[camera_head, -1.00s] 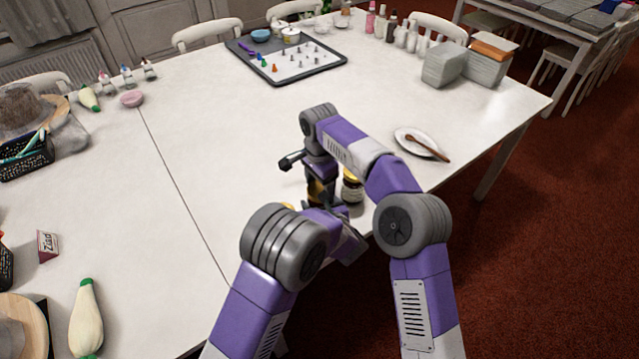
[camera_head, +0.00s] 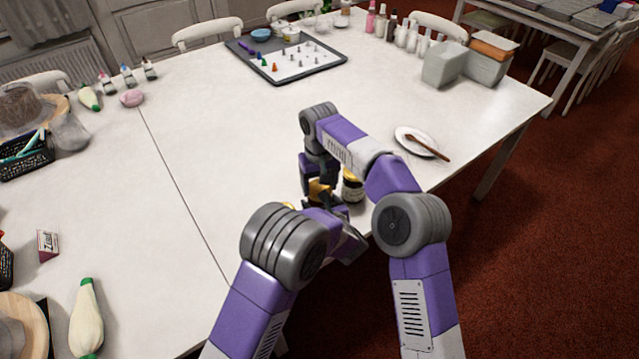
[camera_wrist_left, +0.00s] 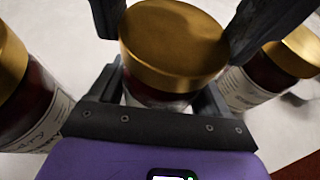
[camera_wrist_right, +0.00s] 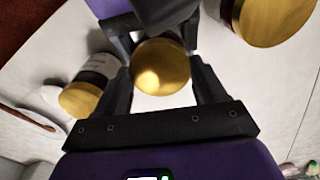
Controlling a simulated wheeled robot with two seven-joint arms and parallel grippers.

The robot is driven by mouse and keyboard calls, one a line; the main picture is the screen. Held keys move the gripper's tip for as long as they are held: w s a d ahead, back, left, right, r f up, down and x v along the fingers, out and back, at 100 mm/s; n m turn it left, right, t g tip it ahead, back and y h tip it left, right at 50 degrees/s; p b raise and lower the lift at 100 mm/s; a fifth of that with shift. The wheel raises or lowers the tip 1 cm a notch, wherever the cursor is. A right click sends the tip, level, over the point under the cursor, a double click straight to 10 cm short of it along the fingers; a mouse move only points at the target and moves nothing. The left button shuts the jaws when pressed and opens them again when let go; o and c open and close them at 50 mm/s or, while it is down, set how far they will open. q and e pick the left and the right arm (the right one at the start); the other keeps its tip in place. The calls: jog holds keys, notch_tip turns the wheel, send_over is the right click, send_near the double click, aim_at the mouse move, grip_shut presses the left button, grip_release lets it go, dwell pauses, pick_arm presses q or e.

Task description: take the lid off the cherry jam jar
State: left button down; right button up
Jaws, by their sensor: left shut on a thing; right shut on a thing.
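A dark jar (camera_wrist_left: 158,97) with a gold lid (camera_wrist_left: 172,42) stands between my two grippers; its label is hidden, so I cannot read which jam it is. My left gripper (camera_wrist_left: 158,90) is shut on the jar's body, below the lid. My right gripper (camera_wrist_right: 160,70) is shut on the lid from above; the gold top (camera_wrist_right: 160,66) shows between its fingers. In the head view the right gripper (camera_head: 319,188) is over the jar near the table's front edge, and my arms partly cover it. The lid appears to sit on the jar.
Similar gold-lidded jars stand close on both sides: one at left (camera_wrist_left: 30,108) and one at right (camera_wrist_left: 262,80) in the left wrist view. A white plate with a wooden spoon (camera_head: 430,148) lies to the right. The middle of the table (camera_head: 220,130) is clear.

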jog(key=n, duration=1.8)
jog(key=shift+r, duration=0.25)
jog(key=shift+r, duration=0.95)
